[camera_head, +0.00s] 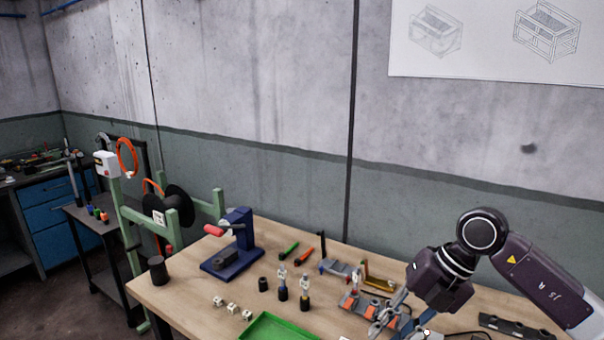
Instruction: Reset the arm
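My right arm comes in from the right, dark purple and black with a bent elbow. My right gripper (384,318) points down over the right part of the wooden workbench (190,291). Its grey fingers overlap the small fixtures behind them, so I cannot tell whether they are apart or closed. No held object is clearly visible. My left arm and gripper are not in view.
A blue press (236,240) with a red handle stands at the back left of the bench. White cubes (233,308), a green tray (276,328), a black cup (158,270) and small fixtures (341,268) lie around. A green frame (128,212) stands left.

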